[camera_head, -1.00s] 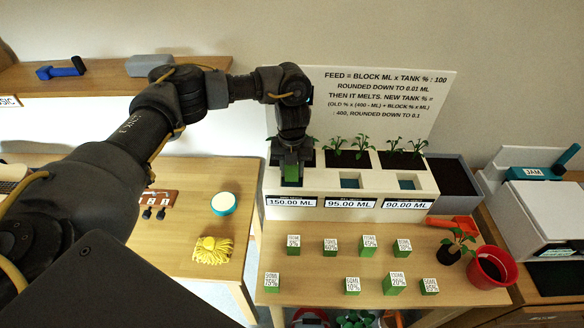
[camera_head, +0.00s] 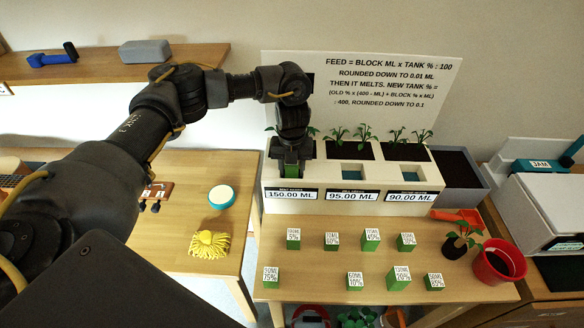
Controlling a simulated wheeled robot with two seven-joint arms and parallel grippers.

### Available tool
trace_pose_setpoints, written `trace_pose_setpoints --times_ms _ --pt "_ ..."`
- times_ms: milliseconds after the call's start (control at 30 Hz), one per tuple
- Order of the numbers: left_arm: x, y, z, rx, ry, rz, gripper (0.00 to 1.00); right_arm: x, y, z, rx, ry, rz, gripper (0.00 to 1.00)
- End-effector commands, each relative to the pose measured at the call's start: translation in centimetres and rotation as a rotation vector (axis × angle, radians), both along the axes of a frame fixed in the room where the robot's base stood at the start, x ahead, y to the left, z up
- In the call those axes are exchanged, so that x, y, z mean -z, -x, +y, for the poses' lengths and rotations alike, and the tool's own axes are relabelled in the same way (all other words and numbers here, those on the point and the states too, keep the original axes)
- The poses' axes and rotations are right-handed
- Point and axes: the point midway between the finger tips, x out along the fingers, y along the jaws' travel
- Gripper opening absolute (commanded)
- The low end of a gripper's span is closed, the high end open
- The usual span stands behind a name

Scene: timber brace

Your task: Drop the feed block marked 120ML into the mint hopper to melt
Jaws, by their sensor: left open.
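My left gripper (camera_head: 291,156) is open and points down at the leftmost hopper (camera_head: 268,175) of a white three-hopper unit, over the 150.00 ML display (camera_head: 291,195). A green patch, apparently a block (camera_head: 291,170), shows between its fingers at the hopper mouth. Its label is hidden. The small name strips above the displays are too blurred to read, so I cannot confirm which hopper is mint. A green block (camera_head: 399,283) with a white top at the front of the table has a blurred label, possibly 120ML or 130ML, 20%. My right gripper is not in view.
Several other labelled green blocks (camera_head: 370,245) stand in two rows on the table (camera_head: 320,270). The other hoppers read 95.00 ML (camera_head: 353,196) and 90.00 ML (camera_head: 409,197). Seedlings and a formula sign (camera_head: 385,85) stand behind. A red pot (camera_head: 497,268) is at right.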

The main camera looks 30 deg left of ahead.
Motion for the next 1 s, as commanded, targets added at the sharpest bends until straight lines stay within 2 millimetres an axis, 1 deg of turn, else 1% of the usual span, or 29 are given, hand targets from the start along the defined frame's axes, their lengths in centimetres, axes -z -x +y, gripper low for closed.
trace_pose_setpoints --times_ms 167,300,400,533,700,1000 --pt "-2.9 -0.2 0.1 0.001 0.0 -0.009 0.61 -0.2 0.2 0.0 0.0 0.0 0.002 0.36" --pt "-5.8 -0.2 0.1 0.001 -0.001 -0.009 0.62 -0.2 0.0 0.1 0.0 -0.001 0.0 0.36" --pt "-7.7 -0.2 0.1 0.0 -0.001 -0.009 0.62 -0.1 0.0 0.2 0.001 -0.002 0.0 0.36" --pt "-9.5 -0.2 0.0 0.002 -0.001 -0.006 0.62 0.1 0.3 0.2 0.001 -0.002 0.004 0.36" --pt "-10.6 -0.1 0.0 0.001 0.0 -0.002 0.62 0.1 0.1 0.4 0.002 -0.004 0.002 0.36" --pt "-10.8 0.0 0.0 0.0 0.0 0.0 0.62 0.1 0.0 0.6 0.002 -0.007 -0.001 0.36"
